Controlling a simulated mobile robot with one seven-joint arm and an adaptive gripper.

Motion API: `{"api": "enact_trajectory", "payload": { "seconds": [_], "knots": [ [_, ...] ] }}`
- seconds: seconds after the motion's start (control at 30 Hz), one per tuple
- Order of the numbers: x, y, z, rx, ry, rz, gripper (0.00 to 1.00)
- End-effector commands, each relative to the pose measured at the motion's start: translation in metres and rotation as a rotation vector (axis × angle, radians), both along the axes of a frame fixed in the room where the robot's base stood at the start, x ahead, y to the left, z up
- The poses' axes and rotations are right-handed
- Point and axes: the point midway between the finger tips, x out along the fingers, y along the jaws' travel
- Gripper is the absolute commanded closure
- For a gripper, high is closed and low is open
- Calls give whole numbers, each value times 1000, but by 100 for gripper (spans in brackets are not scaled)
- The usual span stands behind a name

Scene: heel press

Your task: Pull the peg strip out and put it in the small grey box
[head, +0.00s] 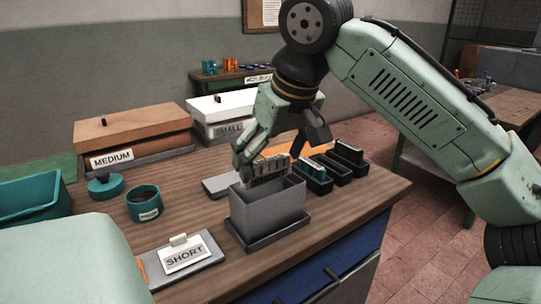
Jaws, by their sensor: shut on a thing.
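My gripper (246,168) is shut on a peg strip (270,169), a narrow strip with a row of pale pegs. The strip is at the open top of the small grey box (267,213), near its back rim. I cannot tell whether its lower part is inside the box or just behind the rim, or whether it touches the box. The grey box stands upright on a dark base on the wooden bench. Part of the gripper's far side is hidden.
Several black holders (318,186) with strips stand right of the box. A SHORT card (186,257) lies on a grey plate at front. A teal cup (144,204), a MEDIUM box (135,137) and a white SMALL box (222,108) are left and behind. The bench's front right is clear.

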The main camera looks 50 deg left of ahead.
Motion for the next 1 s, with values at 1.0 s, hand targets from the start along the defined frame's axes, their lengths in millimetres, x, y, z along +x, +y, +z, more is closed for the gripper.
{"api": "enact_trajectory", "payload": {
  "seconds": [1.0],
  "knots": [
    [0, 0, -28, 0, 1, 1, 45]
  ]
}}
